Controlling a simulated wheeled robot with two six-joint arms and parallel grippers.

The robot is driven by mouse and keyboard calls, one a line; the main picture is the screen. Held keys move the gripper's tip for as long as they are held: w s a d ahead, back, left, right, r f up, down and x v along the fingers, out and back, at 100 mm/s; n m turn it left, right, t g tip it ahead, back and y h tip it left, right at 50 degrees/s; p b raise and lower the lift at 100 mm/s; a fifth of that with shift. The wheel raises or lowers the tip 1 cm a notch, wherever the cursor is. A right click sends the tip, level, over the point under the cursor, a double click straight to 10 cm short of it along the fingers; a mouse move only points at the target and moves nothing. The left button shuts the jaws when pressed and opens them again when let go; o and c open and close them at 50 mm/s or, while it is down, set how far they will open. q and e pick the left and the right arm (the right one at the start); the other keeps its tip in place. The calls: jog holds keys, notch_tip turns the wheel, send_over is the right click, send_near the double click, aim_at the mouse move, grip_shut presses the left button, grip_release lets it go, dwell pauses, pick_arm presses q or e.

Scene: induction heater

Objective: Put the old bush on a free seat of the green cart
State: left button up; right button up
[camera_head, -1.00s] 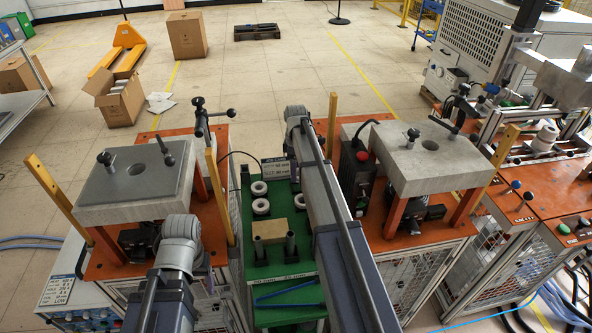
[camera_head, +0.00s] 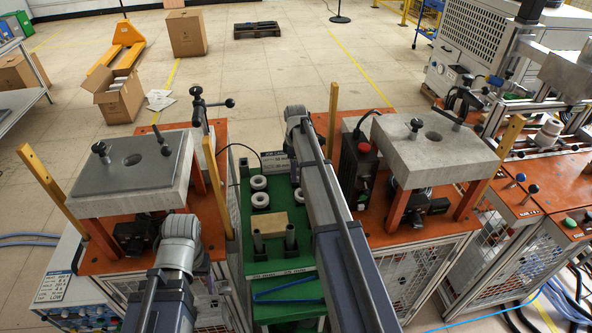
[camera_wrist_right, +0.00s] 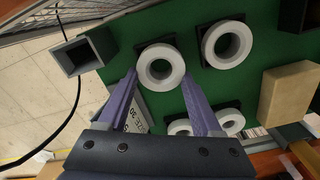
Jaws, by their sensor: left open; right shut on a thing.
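The green cart (camera_head: 275,223) stands between two orange-topped stands and carries several look-alike white rings. In the right wrist view, one white bush (camera_wrist_right: 160,82) sits between the fingertips of my right gripper (camera_wrist_right: 160,75), which is shut on it. A black square seat shows just behind this bush; whether the bush touches it I cannot tell. Another white ring (camera_wrist_right: 227,45) lies on a black seat to the right, and two more are partly hidden by the right finger.
A tan block (camera_wrist_right: 288,92) stands on the cart right of the rings. A grey hollow square tube (camera_wrist_right: 80,56) is at upper left. In the head view, two dark posts (camera_head: 291,237) rise near the cart's front. Stands with heavy grey plates (camera_head: 130,168) flank the cart.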

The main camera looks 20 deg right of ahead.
jog(key=shift+f, duration=0.2)
jog(key=shift+f+b, duration=0.6)
jog(key=shift+b, duration=0.2)
jog(key=shift+r, duration=0.1)
jog(key=o, duration=1.6)
jog(key=shift+r, duration=0.1)
notch_tip(320, 180, up, 8)
jog(key=p, duration=0.8)
jog(key=shift+f, duration=0.2)
